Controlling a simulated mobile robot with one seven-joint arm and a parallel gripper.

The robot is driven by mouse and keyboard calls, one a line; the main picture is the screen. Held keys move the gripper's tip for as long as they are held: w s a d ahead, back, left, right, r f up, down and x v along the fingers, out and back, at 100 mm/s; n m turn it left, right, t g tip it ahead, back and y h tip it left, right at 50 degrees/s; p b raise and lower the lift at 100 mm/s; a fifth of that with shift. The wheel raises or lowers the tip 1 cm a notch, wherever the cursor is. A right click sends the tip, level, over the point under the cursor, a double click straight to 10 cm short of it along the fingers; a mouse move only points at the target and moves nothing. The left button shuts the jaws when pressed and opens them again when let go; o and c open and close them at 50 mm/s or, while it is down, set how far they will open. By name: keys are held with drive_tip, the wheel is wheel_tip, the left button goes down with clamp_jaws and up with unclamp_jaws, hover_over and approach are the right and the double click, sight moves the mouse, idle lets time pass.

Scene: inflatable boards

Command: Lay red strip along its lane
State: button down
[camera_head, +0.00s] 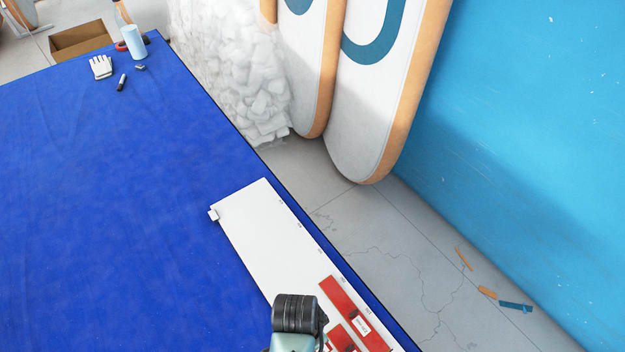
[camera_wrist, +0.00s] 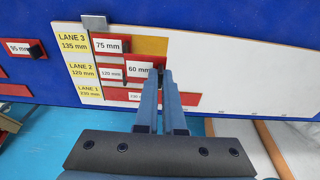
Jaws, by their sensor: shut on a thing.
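The white lane board (camera_wrist: 240,65) carries printed yellow labels for lanes 1, 2 and 3; it also shows in the head view (camera_head: 262,226). A red strip marked 75 mm (camera_wrist: 110,45) lies in lane 3, with a bare orange stretch (camera_wrist: 150,45) beside it. A red strip marked 120 mm (camera_wrist: 111,72) lies in lane 2, and one marked 230 mm (camera_wrist: 138,96) in lane 1, partly hidden. My gripper (camera_wrist: 164,74) is shut on the red 60 mm strip (camera_wrist: 139,69), which overlaps lane 2 in the wrist view. Whether it touches the board is unclear.
A red strip marked 95 mm (camera_wrist: 20,48) lies beyond the board's labelled end. A grey bracket (camera_wrist: 95,24) sits at the board's edge. A glove (camera_head: 101,67), a marker (camera_head: 121,82) and a cup (camera_head: 133,42) are at the blue table's far end. The table's middle is clear.

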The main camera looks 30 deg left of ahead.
wheel_tip(320, 180, down, 5)
drive_tip(key=b, duration=0.4)
drive_tip(key=shift+a+f+b, duration=0.1)
drive_tip(key=shift+f+b, duration=0.25)
drive_tip(key=shift+f, duration=0.05)
drive_tip(key=shift+f+p, duration=0.35)
drive_tip(key=shift+f, duration=0.25)
idle(2.3)
drive_tip(key=shift+c, duration=2.3)
unclamp_jaws()
drive_tip(key=shift+r+p, duration=3.05)
drive_tip(key=shift+p, duration=0.25)
